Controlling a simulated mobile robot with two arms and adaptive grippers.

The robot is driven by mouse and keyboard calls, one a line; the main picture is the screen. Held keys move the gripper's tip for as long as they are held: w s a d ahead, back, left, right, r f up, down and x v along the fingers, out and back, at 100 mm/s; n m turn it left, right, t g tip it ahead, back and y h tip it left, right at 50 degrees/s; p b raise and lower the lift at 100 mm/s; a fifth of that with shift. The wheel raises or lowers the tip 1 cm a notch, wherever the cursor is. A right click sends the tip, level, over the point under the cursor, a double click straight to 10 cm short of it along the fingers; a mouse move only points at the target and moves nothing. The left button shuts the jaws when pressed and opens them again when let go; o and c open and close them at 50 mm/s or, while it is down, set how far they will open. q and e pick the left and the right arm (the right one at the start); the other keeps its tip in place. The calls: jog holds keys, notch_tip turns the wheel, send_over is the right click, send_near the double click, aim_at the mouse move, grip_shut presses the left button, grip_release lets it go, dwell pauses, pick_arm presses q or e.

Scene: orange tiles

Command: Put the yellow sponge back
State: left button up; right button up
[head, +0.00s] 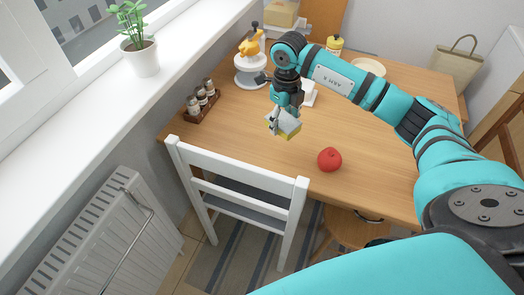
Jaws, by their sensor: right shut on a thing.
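My right gripper (282,121) is shut on the yellow sponge (287,133), which shows yellow below and pale grey-white on its upper side. The gripper points down and holds the sponge over the wooden table (362,130), near its left front edge behind the white chair. I cannot tell exactly how high above the table the sponge is. My left gripper is not in view.
A red apple-like fruit (329,159) lies near the table's front edge. A spice rack (202,102), a white stand with yellow fruit (250,67), a yellow jar (335,44) and a plate (369,66) stand around. A white chair (240,190) is at the front.

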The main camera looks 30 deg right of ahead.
send_over(281, 150)
notch_tip(281, 150, down, 6)
jog(key=shift+s+d+r+p, duration=0.1)
jog(key=shift+r+p, duration=0.15)
jog(key=shift+p, duration=0.1)
jog(key=shift+f, duration=0.3)
notch_tip(281, 150, down, 4)
jog(key=shift+r, duration=0.15)
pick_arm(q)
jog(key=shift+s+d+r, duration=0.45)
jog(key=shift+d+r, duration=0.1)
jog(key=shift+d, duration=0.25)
pick_arm(e)
jog(key=shift+f, duration=0.2)
jog(key=o, duration=1)
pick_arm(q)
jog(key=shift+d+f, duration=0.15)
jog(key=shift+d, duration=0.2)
pick_arm(e)
jog(key=shift+o, duration=0.6)
jog(key=shift+r, duration=0.1)
